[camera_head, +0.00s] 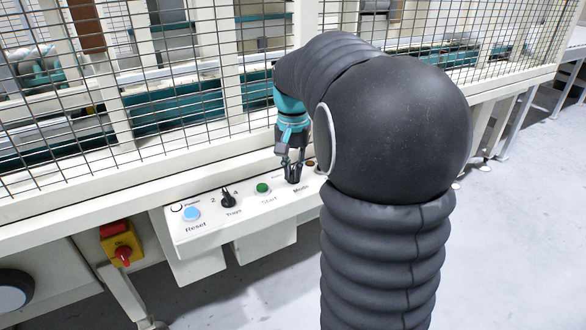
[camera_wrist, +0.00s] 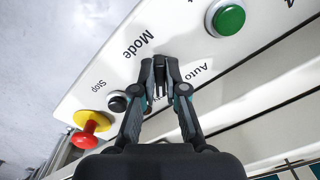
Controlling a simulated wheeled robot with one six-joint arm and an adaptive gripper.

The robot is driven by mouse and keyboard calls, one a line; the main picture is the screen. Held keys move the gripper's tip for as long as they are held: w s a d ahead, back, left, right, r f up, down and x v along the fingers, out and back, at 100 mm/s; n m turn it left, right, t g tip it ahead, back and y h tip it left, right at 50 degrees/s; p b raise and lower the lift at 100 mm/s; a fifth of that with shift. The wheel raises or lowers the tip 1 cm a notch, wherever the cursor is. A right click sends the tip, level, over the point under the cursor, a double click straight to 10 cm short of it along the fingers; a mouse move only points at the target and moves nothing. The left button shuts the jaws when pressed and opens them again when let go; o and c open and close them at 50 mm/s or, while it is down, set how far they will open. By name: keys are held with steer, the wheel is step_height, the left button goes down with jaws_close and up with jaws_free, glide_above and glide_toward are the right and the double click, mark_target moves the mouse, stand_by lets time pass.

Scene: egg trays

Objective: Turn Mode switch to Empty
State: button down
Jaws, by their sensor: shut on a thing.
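The Mode switch (camera_wrist: 160,68) is a small black knob on the white control panel (camera_wrist: 105,75). It shows in the wrist view beside the printed word Mode. My gripper (camera_wrist: 161,76) points down at the panel with its two fingers closed on the knob from either side. The Auto label (camera_wrist: 192,75) is readable to the right of the knob. The Empty label is largely covered by a finger, so I cannot tell exactly which way the knob points. In the head view my gripper (camera_head: 293,172) is down at the panel above the word Mode, and the fingers hide most of the knob.
A green Start button (camera_head: 263,188), a black Trays knob (camera_head: 228,200) and a blue Reset button (camera_head: 191,214) lie left along the panel. The wrist view shows a black button (camera_wrist: 117,103) and a red emergency stop (camera_wrist: 91,121). A wire mesh fence (camera_head: 190,100) stands behind.

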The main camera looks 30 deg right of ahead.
mark_target(293, 172)
steer(key=c, duration=1.2)
jaws_free()
step_height(293, 172, up, 12)
steer(key=shift+w, duration=0.1)
